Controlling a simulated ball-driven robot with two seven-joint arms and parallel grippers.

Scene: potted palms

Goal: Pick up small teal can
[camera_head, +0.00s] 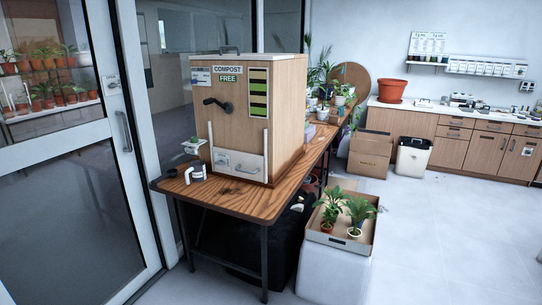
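I cannot make out a clearly teal can in this view. A small dark can with a pale label (198,172) stands upright on the near left part of the wooden table (245,198), beside the compost box. Its exact colour is too small to tell. Neither of my grippers is in view.
A wooden compost box (230,115) fills much of the tabletop. A white bent object (188,175) is beside the dark can. A cardboard tray (338,240) with potted palms sits on a white block in front. Open floor lies to the right; a glass door (65,200) is left.

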